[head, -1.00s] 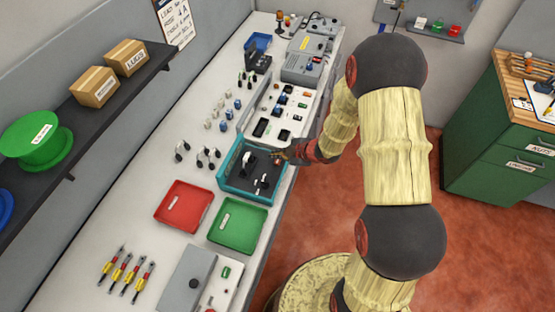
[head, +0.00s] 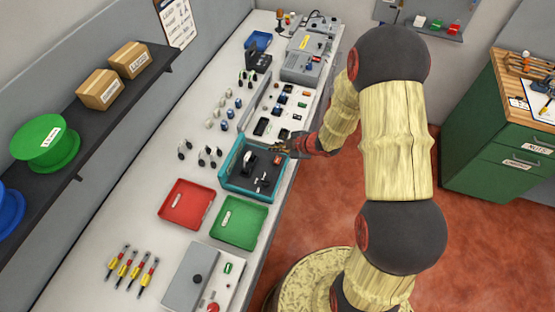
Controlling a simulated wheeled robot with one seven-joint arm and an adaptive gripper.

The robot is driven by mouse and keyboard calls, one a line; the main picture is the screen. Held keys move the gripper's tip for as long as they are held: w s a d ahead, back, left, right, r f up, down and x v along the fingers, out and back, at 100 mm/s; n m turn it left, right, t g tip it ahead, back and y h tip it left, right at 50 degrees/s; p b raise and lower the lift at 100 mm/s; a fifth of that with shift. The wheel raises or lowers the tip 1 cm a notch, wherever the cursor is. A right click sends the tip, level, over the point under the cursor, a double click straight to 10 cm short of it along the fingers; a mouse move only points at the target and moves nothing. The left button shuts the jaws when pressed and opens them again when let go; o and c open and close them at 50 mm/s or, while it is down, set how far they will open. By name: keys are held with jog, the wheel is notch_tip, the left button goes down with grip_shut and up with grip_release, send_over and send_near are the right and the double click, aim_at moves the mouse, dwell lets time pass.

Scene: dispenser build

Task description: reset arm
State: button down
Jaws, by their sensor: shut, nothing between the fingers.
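My arm (head: 395,150) reaches from the right side of the head view toward the long white workbench. My gripper (head: 290,142) is shut and empty, over the back right corner of the teal tray (head: 238,186). Its fingertips are small in this view. The tray holds a few black and white parts (head: 262,181).
A red tray (head: 186,204) and a green tray (head: 239,224) lie in front of the teal one. Small parts (head: 213,155) stand in rows to its left. Grey machines (head: 306,66) stand at the back. The red floor (head: 480,235) right of my arm is clear.

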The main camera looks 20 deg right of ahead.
dwell(0.3)
jog(key=s+d+f+m+g+h, duration=0.2)
jog(key=s+d+f+m+h, duration=0.15)
jog(key=d, duration=0.25)
jog(key=s+d+r+m+g+h+b, duration=0.25)
jog(key=s+d+r+m+h, duration=0.2)
jog(key=s+d+m, duration=0.35)
jog(key=s+a+r+m+t+y+b, duration=0.1)
jog(key=s+a+r+m+b, duration=0.1)
jog(key=s+a+r+b, duration=0.4)
jog(key=s+a+r+m+t+y+b, duration=0.1)
jog(key=s+a+r+m+b, duration=0.1)
jog(key=s+a+r+b, duration=0.5)
jog(key=s+r, duration=0.4)
jog(key=s, duration=0.1)
jog(key=shift+a+m+t+y, duration=0.25)
jog(key=shift+m+t+y, duration=0.05)
jog(key=shift+m+t, duration=0.05)
